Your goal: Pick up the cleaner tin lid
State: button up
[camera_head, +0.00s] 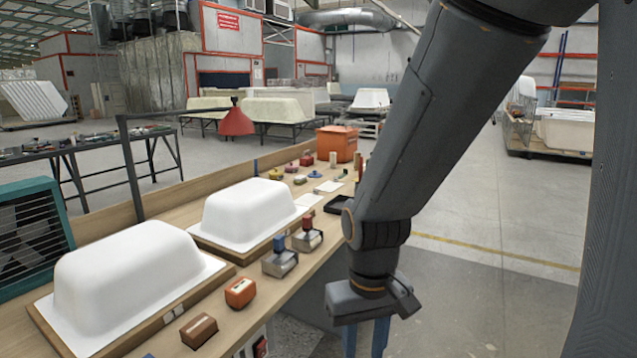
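My gripper (366,338) hangs in front of the workbench's right edge, over the floor. Its two blue fingers point down with a gap between them, and no object shows in the gap. Their tips are cut off by the lower frame edge. I cannot pick out the cleaner tin lid for certain. A small blue round piece (315,174) lies among small items at the bench's far end. Two metal tins or blocks stand nearer, one with a blue top (280,258) and one with a red top (307,236). My arm hides part of the bench's right side.
Two white tub shells (130,275) on wooden boards fill much of the bench (262,318). An orange block (240,292) and a brown block (198,330) lie along the front edge. Floor at right is clear.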

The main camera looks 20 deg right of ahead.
aim_at(315, 175)
jog(key=z, duration=0.65)
jog(key=i, duration=0.7)
jog(key=z, duration=0.7)
jog(key=i, duration=1.15)
jog(key=u, duration=0.45)
jog(key=i, duration=0.8)
jog(key=u, duration=1.25)
jog(key=i, duration=0.45)
jog(key=u, duration=0.4)
